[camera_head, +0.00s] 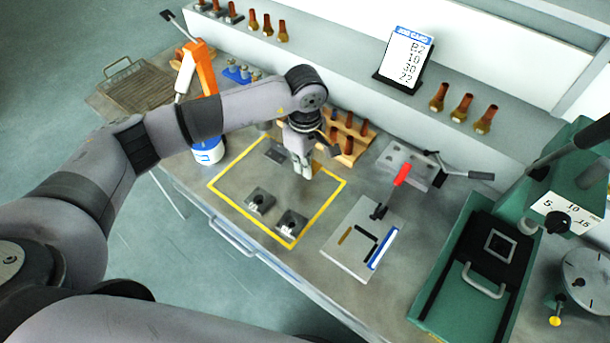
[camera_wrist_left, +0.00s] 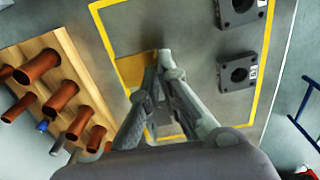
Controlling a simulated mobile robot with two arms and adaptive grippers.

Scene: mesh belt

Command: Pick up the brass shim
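The brass shim (camera_wrist_left: 131,72) is a thin yellow-brown plate at the left side of the fingertips in the left wrist view. In the head view a small part of it (camera_head: 316,166) shows just behind the fingers. My left gripper (camera_head: 303,174) points down inside the yellow outline near its back right corner. In the left wrist view its fingertips (camera_wrist_left: 162,58) come together at the shim's edge, and they appear shut on it. The fingers hide part of the shim, and its height above the table is hard to tell. My right gripper is not in view.
Two dark blocks with holes (camera_head: 259,201) (camera_head: 290,225) stand inside the yellow outline (camera_head: 229,218). A wooden rack with copper-coloured tubes (camera_head: 350,150) stands close behind the gripper. A red-handled clamp fixture (camera_head: 362,240) and a green press (camera_head: 480,265) are at right.

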